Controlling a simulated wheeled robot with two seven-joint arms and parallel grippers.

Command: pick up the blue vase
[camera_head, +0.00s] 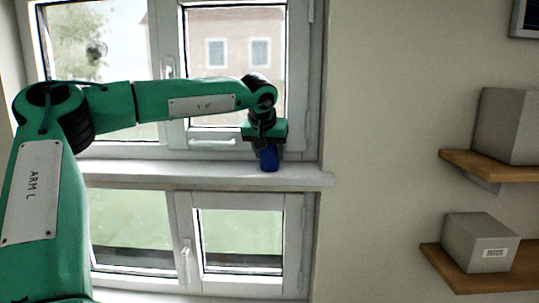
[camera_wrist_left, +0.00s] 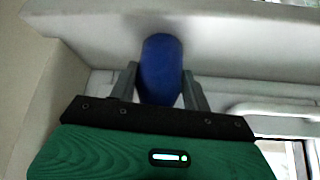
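The blue vase (camera_head: 269,157) stands on the white windowsill (camera_head: 200,174), near its right end. My left gripper (camera_head: 267,145) points down at it from above and hides its upper part. In the left wrist view the blue vase (camera_wrist_left: 160,68) lies between the two grey fingers of my left gripper (camera_wrist_left: 160,75), one on each side. The fingertips are very close to its sides; I cannot tell whether they touch and grip it. My right gripper is not in view.
A window with white frames and handles (camera_head: 186,250) stands close behind and below the sill. At right, two wooden shelves carry grey boxes, the lower box (camera_head: 478,243) bearing a label. The wall between window and shelves is bare.

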